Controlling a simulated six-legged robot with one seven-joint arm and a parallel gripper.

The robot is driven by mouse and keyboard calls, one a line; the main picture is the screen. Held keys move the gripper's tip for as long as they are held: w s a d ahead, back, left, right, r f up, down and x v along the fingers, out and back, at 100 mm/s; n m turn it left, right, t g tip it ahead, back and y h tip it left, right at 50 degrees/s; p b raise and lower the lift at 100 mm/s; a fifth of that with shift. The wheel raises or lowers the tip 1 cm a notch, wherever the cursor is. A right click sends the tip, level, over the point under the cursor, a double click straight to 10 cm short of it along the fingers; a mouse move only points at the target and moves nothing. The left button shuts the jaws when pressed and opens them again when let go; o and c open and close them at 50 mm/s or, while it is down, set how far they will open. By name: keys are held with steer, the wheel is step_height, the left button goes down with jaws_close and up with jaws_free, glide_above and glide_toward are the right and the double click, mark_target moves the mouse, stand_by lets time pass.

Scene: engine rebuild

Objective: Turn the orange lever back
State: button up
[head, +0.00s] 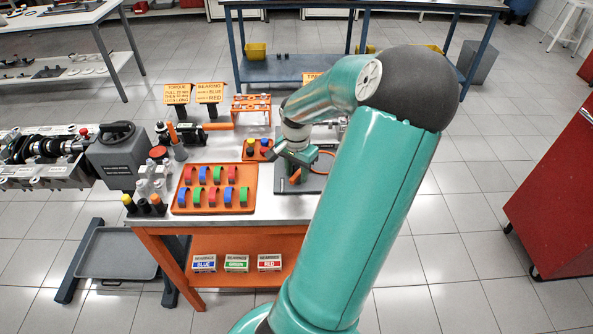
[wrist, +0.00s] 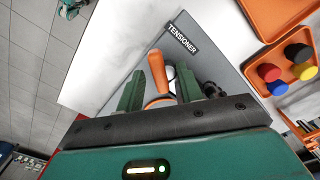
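The orange lever (wrist: 157,72) stands up from the grey plate labelled TENSIONER (wrist: 183,40) in the wrist view. Its lower part is partly hidden by my gripper's dark front edge. My gripper (wrist: 160,84) has its two green fingers apart, one on each side of the lever, with a gap visible on both sides. In the head view my gripper (head: 288,158) is low over the dark tensioner plate (head: 277,185), at the right end of the bench. The lever (head: 296,176) shows there as a small orange piece beneath it, and contact cannot be told.
An orange tray (head: 213,209) of red, green and blue bearing shells lies left of the gripper. A small orange holder (wrist: 308,72) with coloured caps stands close by.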

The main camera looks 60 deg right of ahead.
jaws_close()
